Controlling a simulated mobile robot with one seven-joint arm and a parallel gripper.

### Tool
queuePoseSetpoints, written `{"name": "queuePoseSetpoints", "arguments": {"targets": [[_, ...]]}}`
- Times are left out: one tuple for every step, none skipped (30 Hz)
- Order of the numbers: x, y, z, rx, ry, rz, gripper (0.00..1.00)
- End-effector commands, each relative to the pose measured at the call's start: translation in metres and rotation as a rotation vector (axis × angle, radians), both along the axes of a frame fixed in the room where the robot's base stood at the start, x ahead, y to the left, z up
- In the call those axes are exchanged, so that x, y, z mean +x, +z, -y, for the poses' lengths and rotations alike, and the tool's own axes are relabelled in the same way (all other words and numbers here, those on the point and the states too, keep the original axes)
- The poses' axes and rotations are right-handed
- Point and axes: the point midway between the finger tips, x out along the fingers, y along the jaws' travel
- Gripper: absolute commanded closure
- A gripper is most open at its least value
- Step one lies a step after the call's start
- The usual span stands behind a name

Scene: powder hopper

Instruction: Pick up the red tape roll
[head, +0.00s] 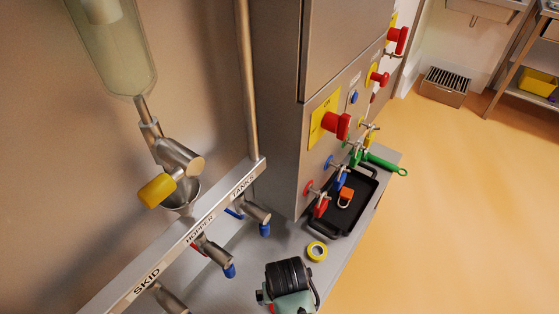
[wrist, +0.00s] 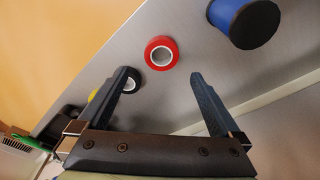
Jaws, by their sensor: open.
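The red tape roll (wrist: 161,53) lies flat on the grey metal shelf in the wrist view, with its pale core showing. I cannot make it out in the head view. My gripper (wrist: 161,77) is open and empty. Its two dark fingers point towards the roll, which appears just beyond the fingertips and between them, apart from both.
A black roll with a white core (wrist: 130,85) shows partly behind the left finger. Bare shelf surrounds the red roll.

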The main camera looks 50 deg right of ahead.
Motion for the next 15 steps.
{"name": "queuePoseSetpoints", "arguments": {"targets": [[0.001, -0.009, 0.001, 0.000, 0.000, 0.000, 0.00], [0.001, -0.011, 0.001, 0.000, 0.000, 0.000, 0.00], [0.001, -0.013, 0.001, 0.000, 0.000, 0.000, 0.00], [0.002, -0.015, 0.001, -0.001, 0.000, 0.001, 0.00], [0.002, -0.016, 0.001, -0.001, 0.001, 0.001, 0.00], [0.002, -0.019, 0.001, -0.001, 0.001, 0.001, 0.00], [0.002, -0.021, 0.001, 0.000, 0.001, 0.000, 0.00], [0.001, -0.025, 0.001, 0.000, 0.001, 0.000, 0.00], [0.001, -0.031, 0.000, 0.001, 0.001, -0.001, 0.00], [0.001, -0.036, 0.000, 0.001, 0.001, -0.001, 0.00], [0.001, -0.042, -0.001, 0.001, 0.001, -0.002, 0.00], [0.001, -0.048, -0.001, 0.001, 0.001, -0.002, 0.00], [0.000, -0.053, -0.001, 0.001, 0.001, -0.001, 0.00], [0.001, -0.057, 0.000, 0.001, 0.000, -0.001, 0.00], [0.002, -0.061, 0.000, 0.001, 0.000, -0.001, 0.00]]}}
